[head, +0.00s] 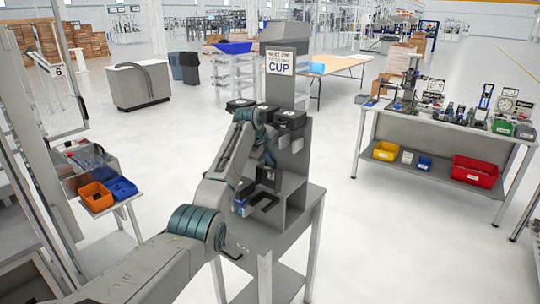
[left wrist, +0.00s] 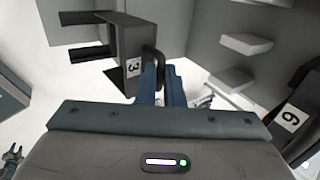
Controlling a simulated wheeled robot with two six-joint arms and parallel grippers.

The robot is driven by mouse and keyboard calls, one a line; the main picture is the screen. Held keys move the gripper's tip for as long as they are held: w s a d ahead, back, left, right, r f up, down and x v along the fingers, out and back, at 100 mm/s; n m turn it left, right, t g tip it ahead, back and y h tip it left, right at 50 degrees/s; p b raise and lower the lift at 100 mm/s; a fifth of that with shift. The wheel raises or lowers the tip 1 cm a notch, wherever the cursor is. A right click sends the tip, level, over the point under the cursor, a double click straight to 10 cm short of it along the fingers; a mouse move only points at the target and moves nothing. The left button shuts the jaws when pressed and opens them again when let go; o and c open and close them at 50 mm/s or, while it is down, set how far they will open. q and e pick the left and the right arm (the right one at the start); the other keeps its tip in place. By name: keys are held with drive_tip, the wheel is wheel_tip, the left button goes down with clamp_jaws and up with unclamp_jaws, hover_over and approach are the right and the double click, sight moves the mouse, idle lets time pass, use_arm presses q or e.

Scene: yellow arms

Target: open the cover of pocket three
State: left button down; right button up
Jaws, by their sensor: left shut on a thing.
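A grey station (head: 290,165) stands in the middle of the head view with a sign reading CUP. In the left wrist view, a dark cover marked 3 (left wrist: 133,68) sticks out from the station at upper left, with a black curved handle (left wrist: 153,56) on its edge. My left gripper (left wrist: 165,85) is shut on this handle. In the head view my left gripper (head: 241,207) is small beside the station's front, partly hidden by my arm. How far the cover stands open is hard to tell. My right gripper is not in view.
A side table (head: 431,130) with bins and tools stands at right. Orange and blue bins (head: 96,196) sit at left. The floor between the station and the side table is clear.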

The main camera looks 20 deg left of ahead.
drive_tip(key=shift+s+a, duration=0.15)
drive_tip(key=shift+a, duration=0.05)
use_arm(q)
drive_tip(key=c, duration=1.6)
unclamp_jaws()
drive_tip(key=shift+o, duration=0.2)
drive_tip(key=shift+s, duration=0.1)
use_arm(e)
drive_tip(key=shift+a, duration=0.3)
use_arm(q)
drive_tip(key=shift+a+r, duration=0.1)
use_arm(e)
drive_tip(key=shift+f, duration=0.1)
